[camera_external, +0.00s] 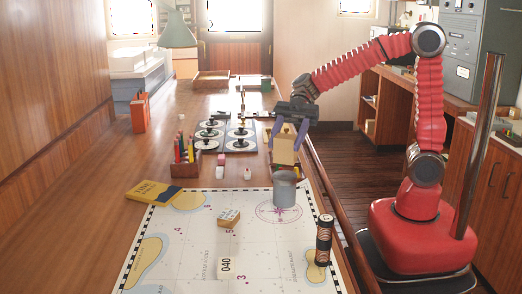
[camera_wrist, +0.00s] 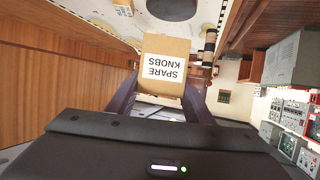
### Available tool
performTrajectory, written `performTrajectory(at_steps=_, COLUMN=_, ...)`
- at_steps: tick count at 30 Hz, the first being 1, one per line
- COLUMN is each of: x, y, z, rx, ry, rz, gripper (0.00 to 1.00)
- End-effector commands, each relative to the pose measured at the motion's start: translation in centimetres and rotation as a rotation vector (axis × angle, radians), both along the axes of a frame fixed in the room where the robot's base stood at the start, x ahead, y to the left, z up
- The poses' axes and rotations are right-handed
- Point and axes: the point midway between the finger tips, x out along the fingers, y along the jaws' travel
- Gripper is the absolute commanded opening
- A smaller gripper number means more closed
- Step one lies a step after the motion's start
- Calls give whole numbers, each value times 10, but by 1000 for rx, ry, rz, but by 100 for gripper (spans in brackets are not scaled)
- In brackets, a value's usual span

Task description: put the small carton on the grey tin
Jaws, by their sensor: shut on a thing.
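The small carton (camera_external: 286,145) is tan, and a white label reading "SPARE KNOBS" shows on it in the wrist view (camera_wrist: 165,68). My gripper (camera_external: 289,137) is shut on the carton, with a purple finger on each side. It holds the carton upright in the outside view. The grey tin (camera_external: 284,192) stands upright on the chart, close to the compass rose. In the outside view the carton is just above the tin, and its lower edge lies near the tin's top. I cannot tell the exact gap or whether they line up in depth.
A pen box (camera_external: 186,160) and a yellow book (camera_external: 153,192) are at left. A raised rail (camera_external: 325,195) edges the table.

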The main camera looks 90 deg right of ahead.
Motion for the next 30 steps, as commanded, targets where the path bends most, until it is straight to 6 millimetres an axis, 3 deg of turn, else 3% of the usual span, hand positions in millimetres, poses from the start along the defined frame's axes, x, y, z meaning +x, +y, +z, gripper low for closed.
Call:
performTrajectory(at_steps=11, x=0, y=0, z=-5, rx=0, ry=1, rz=0, gripper=22)
performTrajectory(at_steps=21, x=0, y=0, z=-40, rx=1, ry=2, rz=0, gripper=22)
performTrajectory(at_steps=30, x=0, y=0, z=-41, rx=0, ry=0, rz=-1, gripper=22)
